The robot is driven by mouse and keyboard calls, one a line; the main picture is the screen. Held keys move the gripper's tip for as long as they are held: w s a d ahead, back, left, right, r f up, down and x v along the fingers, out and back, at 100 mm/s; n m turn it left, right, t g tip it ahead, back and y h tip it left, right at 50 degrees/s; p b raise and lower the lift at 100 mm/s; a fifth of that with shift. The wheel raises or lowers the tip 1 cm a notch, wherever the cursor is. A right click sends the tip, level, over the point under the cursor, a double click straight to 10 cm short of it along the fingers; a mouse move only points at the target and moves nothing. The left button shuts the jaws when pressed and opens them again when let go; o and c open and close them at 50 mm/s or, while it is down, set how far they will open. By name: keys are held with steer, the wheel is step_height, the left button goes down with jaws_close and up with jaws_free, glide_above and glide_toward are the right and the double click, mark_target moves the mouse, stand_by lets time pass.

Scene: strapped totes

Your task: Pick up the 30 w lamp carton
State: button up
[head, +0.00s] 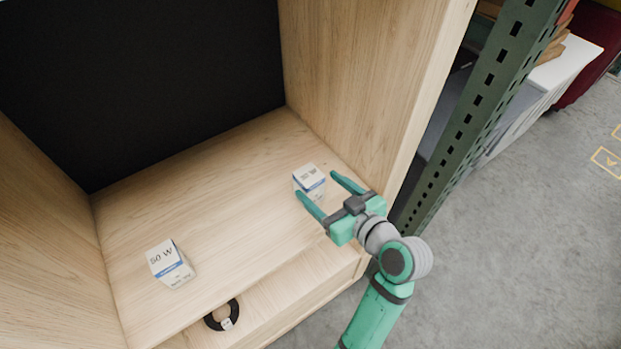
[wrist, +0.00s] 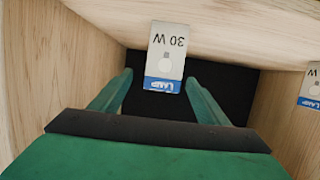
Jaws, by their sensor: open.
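The 30 W lamp carton (head: 309,180) is a small white box with a blue band, standing on the wooden shelf floor towards the right wall in the head view. In the wrist view the carton (wrist: 166,56) shows upside down, with "30 W", a bulb picture and a blue "LAMP" band readable. My gripper (head: 317,184) is open, its two green fingers pointing at the carton. In the wrist view my gripper's fingertips (wrist: 158,76) appear on either side of the carton, with gaps left and right. I cannot tell how far the carton reaches between the fingers.
A 50 W carton (head: 170,264) stands at the left of the shelf; a similar carton (wrist: 312,88) shows at the wrist view's right edge. A black ring with a tag (head: 222,316) lies at the front. Wooden side walls (head: 370,75) flank the shelf. A green perforated post (head: 478,115) stands outside right.

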mark_target(315, 187)
steer(key=x, duration=0.3)
steer(key=shift+a+f, duration=0.15)
steer(key=shift+a, duration=0.3)
steer(key=shift+x, duration=2.65)
steer(key=shift+f, duration=0.1)
steer(key=shift+c, duration=0.2)
steer(key=shift+d, duration=0.1)
steer(key=c, duration=1.2)
